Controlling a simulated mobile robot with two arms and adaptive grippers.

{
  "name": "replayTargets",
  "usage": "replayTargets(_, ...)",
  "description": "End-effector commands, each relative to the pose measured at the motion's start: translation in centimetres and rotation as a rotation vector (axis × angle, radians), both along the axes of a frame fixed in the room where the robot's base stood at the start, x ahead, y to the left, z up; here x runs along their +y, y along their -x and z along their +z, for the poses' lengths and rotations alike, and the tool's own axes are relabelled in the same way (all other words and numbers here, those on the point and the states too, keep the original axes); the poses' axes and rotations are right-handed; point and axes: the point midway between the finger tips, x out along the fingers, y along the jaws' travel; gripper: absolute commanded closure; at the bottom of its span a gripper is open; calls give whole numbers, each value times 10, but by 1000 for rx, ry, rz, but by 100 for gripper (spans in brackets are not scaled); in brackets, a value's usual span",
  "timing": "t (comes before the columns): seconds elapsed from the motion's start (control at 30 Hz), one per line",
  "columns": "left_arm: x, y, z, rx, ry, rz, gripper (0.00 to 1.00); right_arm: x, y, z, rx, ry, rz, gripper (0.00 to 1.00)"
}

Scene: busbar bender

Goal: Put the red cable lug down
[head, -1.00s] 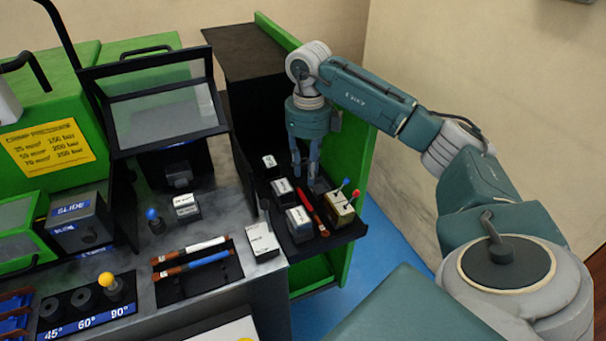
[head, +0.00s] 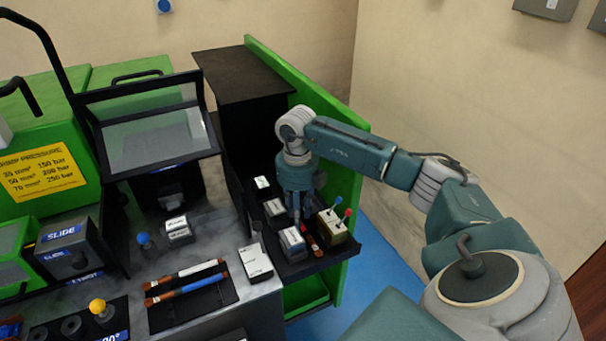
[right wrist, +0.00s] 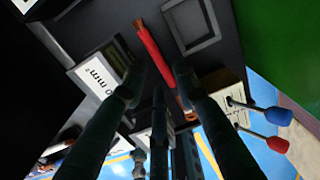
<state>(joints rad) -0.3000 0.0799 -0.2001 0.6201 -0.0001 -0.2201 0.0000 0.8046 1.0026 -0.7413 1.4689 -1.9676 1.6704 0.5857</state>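The red cable lug (head: 309,238), a red rod with copper ends, lies on the black shelf (head: 318,257) at the right of the machine. In the right wrist view the red cable lug (right wrist: 153,57) runs diagonally behind the fingertips. My right gripper (head: 298,218) points down over it and hides its far part in the head view. In the right wrist view my right gripper (right wrist: 157,78) has its fingers spread, with the lug showing between them. I see no firm grip; whether a finger touches it is unclear. My left gripper is out of view.
A labelled block (head: 292,240) stands close left of the lug. A beige block (head: 331,226) with blue and red knobbed pins stands close right. A green panel (head: 345,150) rises behind. A rack (head: 190,301) with white and blue cable pieces lies on the bench left.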

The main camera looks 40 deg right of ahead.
Motion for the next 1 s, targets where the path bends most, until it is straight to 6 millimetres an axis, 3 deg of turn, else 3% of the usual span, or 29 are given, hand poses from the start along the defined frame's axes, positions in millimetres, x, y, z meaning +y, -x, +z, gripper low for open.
replayTargets(0.17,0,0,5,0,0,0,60,0,0,-19,0,0,-1,71)
replayTargets(0.4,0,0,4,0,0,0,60,0,0,-21,-1,0,0,71)
replayTargets(0.43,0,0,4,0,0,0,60,0,0,-21,-1,0,0,73)
replayTargets(0.57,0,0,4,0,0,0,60,0,0,-21,-1,0,0,99)
replayTargets(1.0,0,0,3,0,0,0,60,0,-1,-16,-4,0,0,100)
